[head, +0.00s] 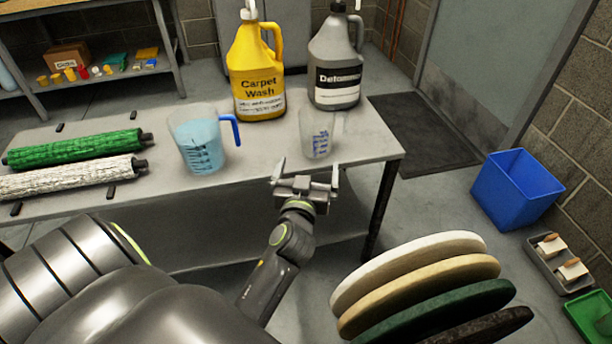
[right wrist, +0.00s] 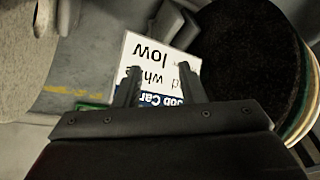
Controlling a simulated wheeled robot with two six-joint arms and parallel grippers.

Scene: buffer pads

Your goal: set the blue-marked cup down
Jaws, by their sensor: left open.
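The blue-marked cup (head: 318,135), small and translucent, stands upright on the grey table (head: 365,140) near its front right part. My left gripper (head: 307,174) is just in front of the cup at the table's front edge. Its two fingers are spread, nothing is between them, and they appear apart from the cup. My right gripper (right wrist: 158,88) shows in the right wrist view with its fingers apart, over a white printed card (right wrist: 155,60). I cannot tell how far the card is from the fingers.
A measuring jug (head: 198,140) with blue liquid stands left of the cup. A yellow jug (head: 256,70) and a grey jug (head: 336,60) stand behind. Green (head: 75,148) and white (head: 70,178) rollers lie left. Round pads (head: 410,265) stand at the front right.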

